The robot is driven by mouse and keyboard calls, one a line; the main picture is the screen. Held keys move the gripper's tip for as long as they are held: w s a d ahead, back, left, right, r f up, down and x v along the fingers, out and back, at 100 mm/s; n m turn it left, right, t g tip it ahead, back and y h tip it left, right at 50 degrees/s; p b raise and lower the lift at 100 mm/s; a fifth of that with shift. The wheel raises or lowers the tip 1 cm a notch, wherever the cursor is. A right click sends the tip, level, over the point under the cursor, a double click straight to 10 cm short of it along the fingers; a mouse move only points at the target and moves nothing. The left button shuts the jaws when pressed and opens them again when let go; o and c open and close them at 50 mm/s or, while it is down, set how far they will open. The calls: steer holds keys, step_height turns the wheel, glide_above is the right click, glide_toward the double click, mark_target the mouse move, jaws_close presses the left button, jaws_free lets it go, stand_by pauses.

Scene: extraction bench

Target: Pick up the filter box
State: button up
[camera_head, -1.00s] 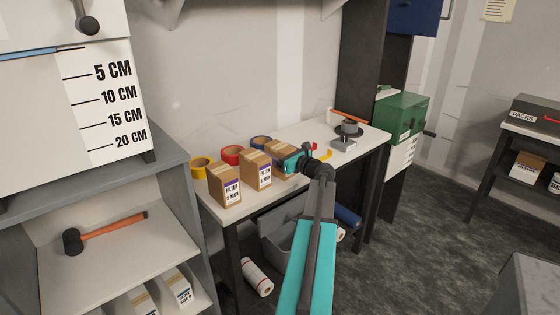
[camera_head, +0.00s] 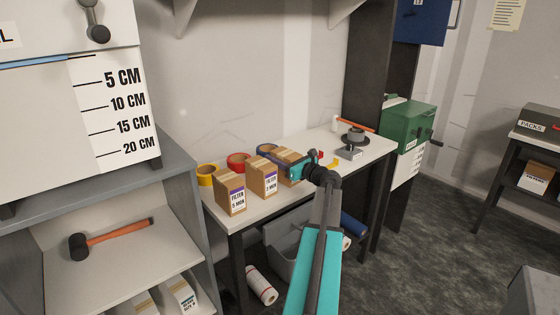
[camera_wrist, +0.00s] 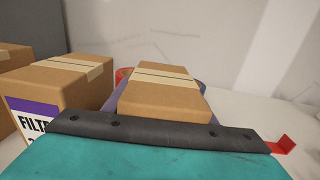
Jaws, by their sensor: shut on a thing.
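Three brown cardboard filter boxes stand in a row on the white bench. The left box (camera_head: 231,192) and the middle box (camera_head: 262,177) carry white and purple labels reading FILTER. The right box (camera_head: 288,157) is partly hidden behind my gripper (camera_head: 298,169), which is shut on it. In the wrist view this held box (camera_wrist: 158,92) lies straight ahead, past the dark bar of my gripper (camera_wrist: 155,131). The middle box (camera_wrist: 58,82) is just left of it. I cannot tell whether the held box touches the bench.
Yellow (camera_head: 206,175), red (camera_head: 237,160) and blue (camera_head: 266,149) tape rolls lie behind the boxes. A small scale-like device (camera_head: 349,152) stands to the right on the bench (camera_head: 322,143). A grey bin (camera_head: 285,240) is underneath. The wall is close behind.

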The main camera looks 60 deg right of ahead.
steer(key=shift+r+b, duration=0.35)
steer(key=shift+r, duration=4.45)
steer(key=shift+s, duration=0.15)
